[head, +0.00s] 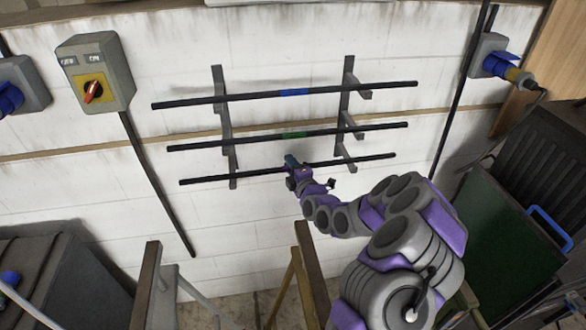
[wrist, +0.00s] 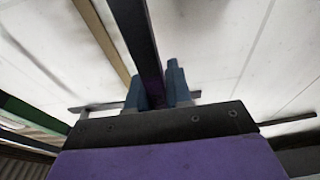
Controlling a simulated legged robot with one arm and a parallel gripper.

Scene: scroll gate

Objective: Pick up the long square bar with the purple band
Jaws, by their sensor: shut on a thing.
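The long dark square bar with the purple band (head: 215,177) is the lowest of three bars on the wall rack in the head view. My gripper (head: 293,163) is at its middle, shut on it. In the wrist view the bar (wrist: 134,35) runs down from the top edge to between the blue-grey fingers of my gripper (wrist: 157,90). A dim purple patch shows on the bar at the fingers. In the head view my gripper hides the band. I cannot tell whether the bar rests on its brackets or is clear of them.
Above it are a bar with a green band (head: 295,135) and a bar with a blue band (head: 294,92). Two upright brackets (head: 223,115) (head: 349,80) stand on the white wall. A switch box (head: 95,75) is at left; a socket with a blue plug (head: 490,58) is at right.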

